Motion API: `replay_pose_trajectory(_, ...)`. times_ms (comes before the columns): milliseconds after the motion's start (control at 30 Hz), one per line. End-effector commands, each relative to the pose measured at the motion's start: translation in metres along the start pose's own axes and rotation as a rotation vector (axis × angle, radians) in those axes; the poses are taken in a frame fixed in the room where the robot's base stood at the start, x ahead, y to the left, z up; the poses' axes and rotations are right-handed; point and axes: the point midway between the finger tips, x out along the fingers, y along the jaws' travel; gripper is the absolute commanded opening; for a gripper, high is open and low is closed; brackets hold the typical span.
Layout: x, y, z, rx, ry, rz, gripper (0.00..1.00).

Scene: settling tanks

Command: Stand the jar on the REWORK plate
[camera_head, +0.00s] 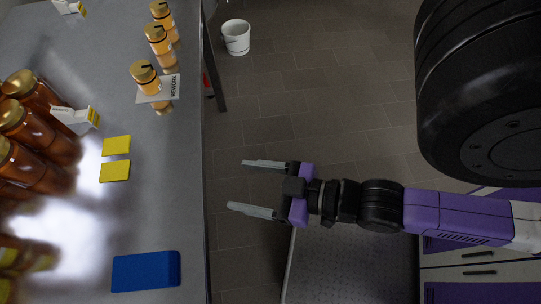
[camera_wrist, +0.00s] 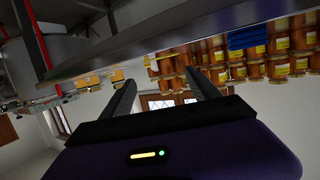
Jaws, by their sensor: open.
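A small amber jar with a gold lid (camera_head: 146,78) stands upright on the REWORK plate (camera_head: 170,84), a pale card-like plate near the table's right edge. Two similar jars, one nearer (camera_head: 157,40) and one farther up (camera_head: 163,14), stand just above it in the head view. My gripper (camera_head: 250,187) is open and empty, beyond the table's right edge and over the floor, clear of the jars. In the wrist view the two open fingers (camera_wrist: 163,90) show nothing between them in grasp.
The grey metal table (camera_head: 160,210) carries big amber jars (camera_head: 35,90), two yellow pads (camera_head: 115,145), a blue block (camera_head: 146,271) and white-and-yellow label pieces (camera_head: 77,119). A white bucket (camera_head: 236,37) stands on the floor. The table's right strip is mostly clear.

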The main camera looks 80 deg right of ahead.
Motion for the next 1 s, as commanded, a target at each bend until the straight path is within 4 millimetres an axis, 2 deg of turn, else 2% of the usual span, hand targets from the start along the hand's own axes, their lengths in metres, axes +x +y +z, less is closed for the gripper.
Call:
replay_pose_trajectory(33, -0.016, -0.003, 0.001, -0.006, -0.005, -0.018, 0.71)
replay_pose_trajectory(100, -0.031, -0.006, -0.003, -0.012, 0.002, -0.035, 0.71)
replay_pose_trajectory(300, -0.051, -0.009, -0.009, -0.019, 0.015, -0.059, 0.71)
replay_pose_trajectory(1000, -0.052, -0.009, -0.01, -0.019, 0.017, -0.059, 0.71)
